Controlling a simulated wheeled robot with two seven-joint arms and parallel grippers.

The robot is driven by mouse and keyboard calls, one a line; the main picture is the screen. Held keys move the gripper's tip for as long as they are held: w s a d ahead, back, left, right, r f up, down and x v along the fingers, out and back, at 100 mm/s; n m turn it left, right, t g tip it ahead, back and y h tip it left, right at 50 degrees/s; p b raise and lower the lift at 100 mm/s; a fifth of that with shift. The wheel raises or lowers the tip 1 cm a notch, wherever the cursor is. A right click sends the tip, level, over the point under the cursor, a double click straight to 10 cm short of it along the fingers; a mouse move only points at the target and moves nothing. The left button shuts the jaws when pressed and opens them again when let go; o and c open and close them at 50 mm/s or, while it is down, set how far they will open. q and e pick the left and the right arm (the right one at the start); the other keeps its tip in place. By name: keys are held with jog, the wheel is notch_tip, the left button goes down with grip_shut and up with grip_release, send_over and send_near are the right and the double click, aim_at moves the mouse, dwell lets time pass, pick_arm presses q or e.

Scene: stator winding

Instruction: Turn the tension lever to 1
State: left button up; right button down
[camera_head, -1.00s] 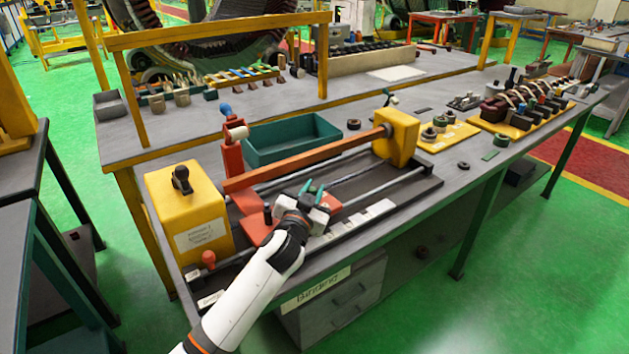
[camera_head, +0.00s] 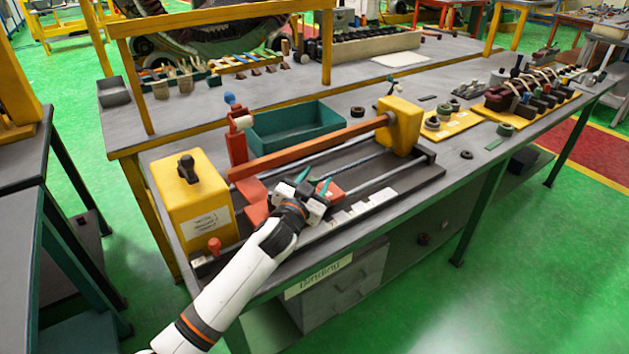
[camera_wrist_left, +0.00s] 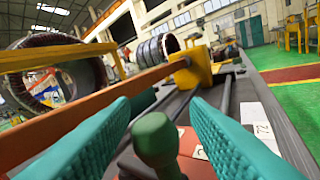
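A lever with a round green knob (camera_wrist_left: 154,138) stands in the left wrist view, between the two teal fingers of my left gripper (camera_wrist_left: 158,125). The fingers are open, one on each side of the knob, with visible gaps. In the head view my left gripper (camera_head: 312,183) is low over the red carriage (camera_head: 257,213) of the winding machine, and its body hides the green knob there. White number labels (camera_head: 365,209) run along the front rail; one reads 2 in the wrist view (camera_wrist_left: 263,129). My right gripper is not in view.
An orange bar (camera_head: 300,147) spans the machine behind my gripper, between a yellow box with a black knob (camera_head: 192,200) and a yellow end block (camera_head: 402,125). A red knob (camera_head: 214,245) stands at the front left. A green tray (camera_head: 295,130) lies behind.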

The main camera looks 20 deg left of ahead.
pick_arm(q)
jog(key=s, duration=0.7)
jog(key=s+a+b, duration=0.1)
jog(key=s, duration=0.3)
jog(key=shift+s+f, duration=0.1)
jog(key=shift+s, duration=0.4)
